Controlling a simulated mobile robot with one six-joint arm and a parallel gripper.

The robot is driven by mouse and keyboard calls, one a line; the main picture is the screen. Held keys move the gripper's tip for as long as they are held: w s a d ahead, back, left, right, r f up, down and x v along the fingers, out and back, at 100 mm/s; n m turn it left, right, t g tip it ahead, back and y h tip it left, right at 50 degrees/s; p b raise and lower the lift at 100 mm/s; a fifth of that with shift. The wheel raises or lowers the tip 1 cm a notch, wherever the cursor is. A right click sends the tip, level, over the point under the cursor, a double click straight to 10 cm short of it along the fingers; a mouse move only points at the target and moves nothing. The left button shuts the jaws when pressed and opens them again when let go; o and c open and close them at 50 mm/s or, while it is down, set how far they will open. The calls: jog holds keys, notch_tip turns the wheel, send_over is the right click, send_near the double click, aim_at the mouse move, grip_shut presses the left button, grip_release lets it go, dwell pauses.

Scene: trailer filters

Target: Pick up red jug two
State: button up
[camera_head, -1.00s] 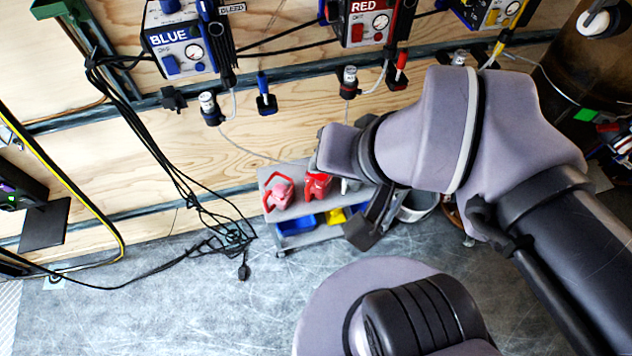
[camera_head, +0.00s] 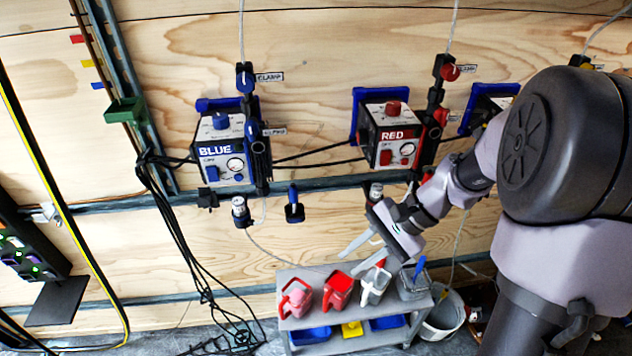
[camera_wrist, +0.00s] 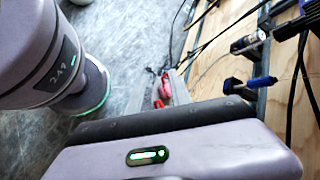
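Two red jugs stand side by side on the top shelf of a small grey cart. The left one (camera_head: 296,299) is paler, and the right one (camera_head: 337,290) is deeper red. I cannot read any label that tells which is jug two. My gripper (camera_head: 350,262) is above and behind the cart's top, over the right red jug in the picture. Its two fingers are apart, point left and down, and hold nothing. In the wrist view, red jugs (camera_wrist: 165,92) show small beyond the gripper, partly hidden by its body.
A white jug (camera_head: 374,286) and a grey container (camera_head: 413,283) stand right of the red jugs. The cart (camera_head: 355,340) has blue and yellow bins below. A bucket (camera_head: 443,315) is at its right. The wooden wall carries the blue box (camera_head: 222,150), the red box (camera_head: 388,132) and cables.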

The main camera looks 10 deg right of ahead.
jog(key=w+d+f+m+t+y, duration=0.1)
jog(key=w+d+f+m+y, duration=0.1)
jog(key=f, duration=0.4)
jog(key=w+d+f+m+t+y, duration=0.1)
jog(key=w+d+f+m+y, duration=0.15)
jog(key=f, duration=0.25)
jog(key=m+t+h+p, duration=0.2)
jog(key=m+t, duration=1.1)
jog(key=m, duration=0.1)
send_near(326, 301)
jog(key=shift+h, duration=0.25)
jog(key=x, duration=0.3)
jog(key=f+b+x, duration=0.1)
jog(key=x, duration=0.6)
jog(key=shift+w+a+f+b, duration=0.15)
jog(key=shift+w+f+b, duration=0.2)
jog(key=shift+r, duration=0.1)
grip_shut()
